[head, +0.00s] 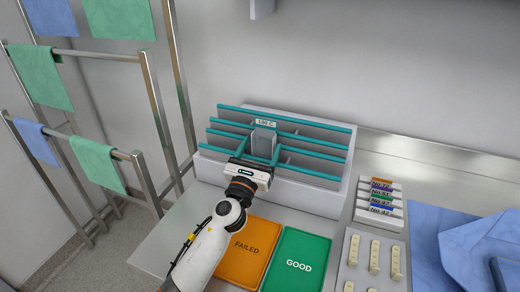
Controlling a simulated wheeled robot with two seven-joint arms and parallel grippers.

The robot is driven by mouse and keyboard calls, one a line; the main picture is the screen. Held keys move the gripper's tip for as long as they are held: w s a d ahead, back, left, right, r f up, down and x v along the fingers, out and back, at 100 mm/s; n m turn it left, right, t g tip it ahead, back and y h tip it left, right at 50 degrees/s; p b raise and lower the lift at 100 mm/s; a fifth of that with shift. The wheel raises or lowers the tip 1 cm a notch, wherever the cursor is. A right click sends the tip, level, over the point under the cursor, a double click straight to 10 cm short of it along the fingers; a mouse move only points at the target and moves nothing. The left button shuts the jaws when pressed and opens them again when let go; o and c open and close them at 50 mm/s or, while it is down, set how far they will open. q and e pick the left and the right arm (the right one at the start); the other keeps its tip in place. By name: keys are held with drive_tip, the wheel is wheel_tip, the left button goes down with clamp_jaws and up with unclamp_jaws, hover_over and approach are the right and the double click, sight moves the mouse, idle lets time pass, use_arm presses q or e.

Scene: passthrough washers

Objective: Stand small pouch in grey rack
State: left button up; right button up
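A small grey pouch (264,141) is upright among the middle rows of the rack, under the label. My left gripper (257,152) reaches in from the front, directly before the pouch. Its fingers are hard to tell from the teal rack parts, so I cannot see whether they touch the pouch. The pouch's lower edge is hidden. My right gripper is not in view.
An orange FAILED mat (238,267) and a green GOOD mat (291,272) lie in front of the rack. Numbered coloured holders (379,201), a tray of cream pieces (352,246) and blue cloth (480,244) are at right. Metal rails with cloths (98,163) stand at left.

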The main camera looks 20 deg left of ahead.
use_arm(q)
drive_tip(key=b+v, duration=0.2)
drive_tip(key=v, duration=1)
drive_tip(key=shift+b, duration=0.4)
drive_tip(key=shift+f, duration=0.15)
